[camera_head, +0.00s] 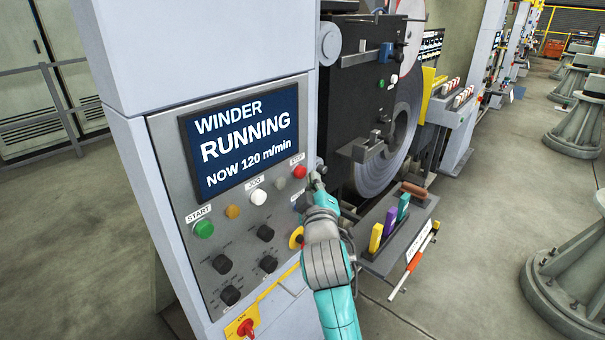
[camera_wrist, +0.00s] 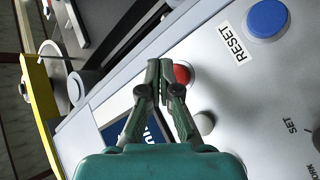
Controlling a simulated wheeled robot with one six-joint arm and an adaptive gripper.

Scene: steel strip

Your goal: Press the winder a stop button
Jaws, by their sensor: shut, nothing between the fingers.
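The winder panel (camera_head: 170,140) carries a screen (camera_head: 240,138) reading "WINDER RUNNING NOW 120 m/min". The red stop button (camera_head: 299,172), under a STOP label, is at the right of its upper button row. It also shows in the wrist view (camera_wrist: 183,74), partly hidden behind the fingers. My gripper (camera_head: 316,180) is shut and empty, just right of the red button in the head view. In the wrist view my fingertips (camera_wrist: 159,64) overlap the left edge of the red button. I cannot tell whether they touch it.
A green START button (camera_head: 204,229), an amber button (camera_head: 233,212) and a white JOG button (camera_head: 258,197) share the panel. A blue RESET button (camera_wrist: 267,18) is near the red one. A tray with colored blocks (camera_head: 390,221) is right of my arm. The coil machine (camera_head: 355,90) stands behind.

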